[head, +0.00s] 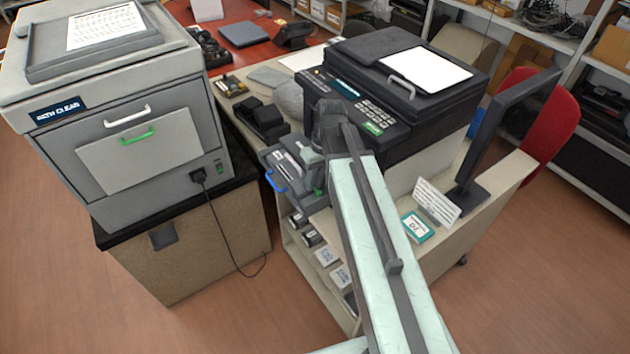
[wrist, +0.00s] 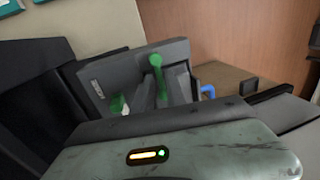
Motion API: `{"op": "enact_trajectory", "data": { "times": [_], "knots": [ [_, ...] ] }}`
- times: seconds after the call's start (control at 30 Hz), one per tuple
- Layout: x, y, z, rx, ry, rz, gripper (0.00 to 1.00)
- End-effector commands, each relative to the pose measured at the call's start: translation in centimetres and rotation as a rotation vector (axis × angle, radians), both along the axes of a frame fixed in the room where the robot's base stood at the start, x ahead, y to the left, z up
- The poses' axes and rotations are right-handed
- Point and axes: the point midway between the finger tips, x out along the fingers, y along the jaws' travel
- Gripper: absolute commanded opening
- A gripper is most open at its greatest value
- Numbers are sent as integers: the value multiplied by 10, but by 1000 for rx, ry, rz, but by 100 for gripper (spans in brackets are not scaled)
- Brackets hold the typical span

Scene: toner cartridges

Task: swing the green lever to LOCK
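The green lever (wrist: 157,75) stands up in the wrist view, its rounded knob at the top, set among grey parts of the printer's opened front bay. A second, smaller green piece (wrist: 118,104) shows left of it. In the head view the open bay (head: 292,168) juts from the front of the dark printer (head: 385,85), and my arm hides most of the lever area. My gripper (head: 311,158) is at that bay, close to the lever. Its fingertips cannot be made out, and no hold on the lever shows. The LOCK mark cannot be read.
A blue handle (head: 275,182) sits at the bay's left; it also shows in the wrist view (wrist: 208,92). A grey machine on a cabinet (head: 190,240) stands left. A monitor (head: 505,130) and card (head: 437,202) stand right. Open floor lies between cabinet and desk.

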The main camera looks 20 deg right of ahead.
Motion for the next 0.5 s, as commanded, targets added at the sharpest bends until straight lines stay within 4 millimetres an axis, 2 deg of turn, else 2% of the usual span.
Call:
{"op": "enact_trajectory", "data": {
  "times": [0.17, 0.5],
  "knots": [
    [1, -1, 11, 0, 0, 0, 17],
    [4, -12, 71, 0, 0, -1, 17]
  ]
}}
